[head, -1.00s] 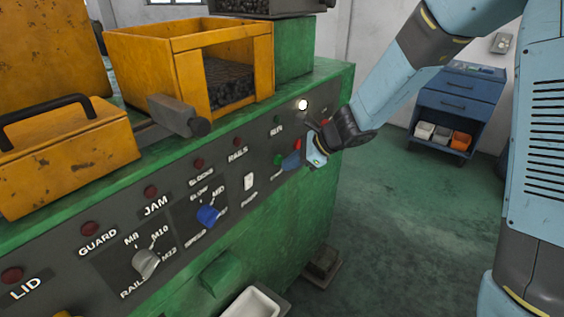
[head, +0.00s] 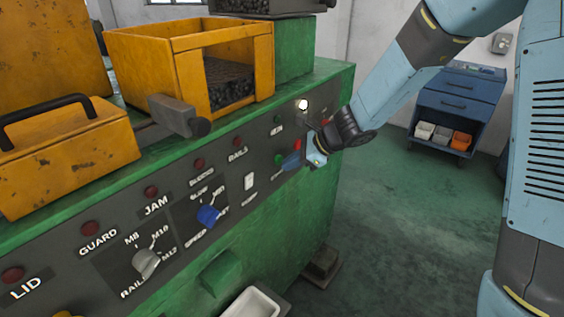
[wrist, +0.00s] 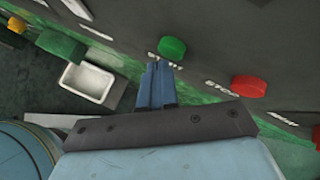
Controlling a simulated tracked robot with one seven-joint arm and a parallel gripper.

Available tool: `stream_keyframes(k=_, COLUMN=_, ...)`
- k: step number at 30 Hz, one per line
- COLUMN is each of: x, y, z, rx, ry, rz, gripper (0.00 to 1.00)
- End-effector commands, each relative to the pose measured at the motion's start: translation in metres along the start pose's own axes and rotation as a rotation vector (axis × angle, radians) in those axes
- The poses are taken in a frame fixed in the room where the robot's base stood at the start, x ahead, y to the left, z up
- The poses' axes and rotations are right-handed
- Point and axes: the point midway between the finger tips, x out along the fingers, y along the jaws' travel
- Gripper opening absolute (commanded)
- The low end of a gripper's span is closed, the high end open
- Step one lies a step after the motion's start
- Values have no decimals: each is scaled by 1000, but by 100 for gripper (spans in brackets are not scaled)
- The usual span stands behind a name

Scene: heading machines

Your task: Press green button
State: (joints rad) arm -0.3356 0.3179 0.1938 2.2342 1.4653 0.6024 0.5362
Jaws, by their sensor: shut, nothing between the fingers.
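The green button (wrist: 172,47) is a round cap on the dark control panel in the wrist view. In the head view the green button (head: 279,159) shows just left of my gripper (head: 294,161). My gripper, with blue fingers together and empty, also shows in the wrist view (wrist: 158,66). Its tips are just below the green button and partly cover the label under it. I cannot tell whether they touch the button. A red button (wrist: 249,86), labelled STOP, sits to the right of the green one. In the head view it (head: 297,145) is partly near my wrist.
The panel also has a blue knob (head: 208,215), a grey knob (head: 146,262) and a white switch (head: 249,181). An orange box (head: 146,62) stands on the green machine. A white tray (wrist: 87,81) lies below. A blue cart (head: 459,100) stands at the back right; the floor between is free.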

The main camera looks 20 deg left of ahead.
Motion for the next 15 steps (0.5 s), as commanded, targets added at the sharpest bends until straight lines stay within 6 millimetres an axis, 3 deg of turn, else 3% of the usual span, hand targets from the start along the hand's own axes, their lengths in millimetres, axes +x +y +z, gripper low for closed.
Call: stream_keyframes(k=15, x=4, y=-4, z=4, rx=-1, ry=0, rz=0, gripper=0)
